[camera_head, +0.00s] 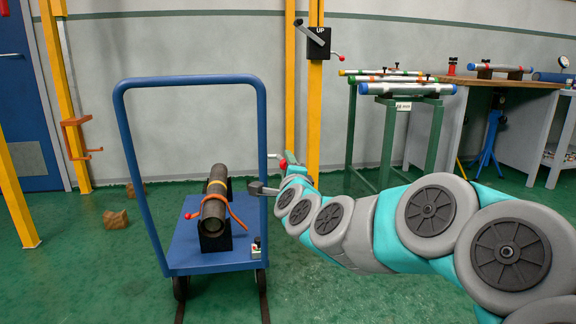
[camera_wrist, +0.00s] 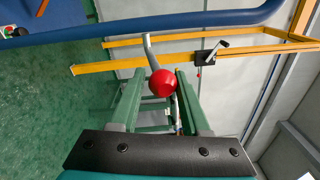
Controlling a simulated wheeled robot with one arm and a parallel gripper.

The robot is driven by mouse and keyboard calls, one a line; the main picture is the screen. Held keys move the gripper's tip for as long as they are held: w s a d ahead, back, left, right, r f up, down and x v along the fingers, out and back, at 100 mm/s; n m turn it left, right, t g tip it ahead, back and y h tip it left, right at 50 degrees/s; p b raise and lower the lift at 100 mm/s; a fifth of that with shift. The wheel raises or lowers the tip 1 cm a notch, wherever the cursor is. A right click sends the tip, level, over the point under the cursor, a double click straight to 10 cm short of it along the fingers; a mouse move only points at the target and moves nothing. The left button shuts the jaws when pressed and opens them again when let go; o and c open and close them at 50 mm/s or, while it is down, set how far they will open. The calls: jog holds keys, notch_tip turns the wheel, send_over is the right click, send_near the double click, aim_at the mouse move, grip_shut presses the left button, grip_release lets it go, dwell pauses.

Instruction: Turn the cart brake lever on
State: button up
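The brake lever is a short grey rod with a red ball knob (camera_wrist: 163,83). It comes off the blue tube of the cart handle (camera_wrist: 150,22) in the wrist view. In the head view the red knob (camera_head: 283,163) shows small beside the right post of the blue cart (camera_head: 190,80), close to my wrist.
A dark pipe (camera_head: 214,200) lies in a vise on the cart deck, with an orange strap and a red-knobbed handle. Yellow posts (camera_head: 314,110) stand behind, one with an "UP" lever box (camera_head: 319,43). A green pipe rack (camera_head: 390,130) is to the right.

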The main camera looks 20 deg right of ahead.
jog(key=o, duration=0.4)
jog(key=shift+s+a, duration=0.15)
jog(key=shift+s, duration=0.45)
jog(key=shift+b+v, duration=0.5)
jog(key=shift+v, duration=2.8)
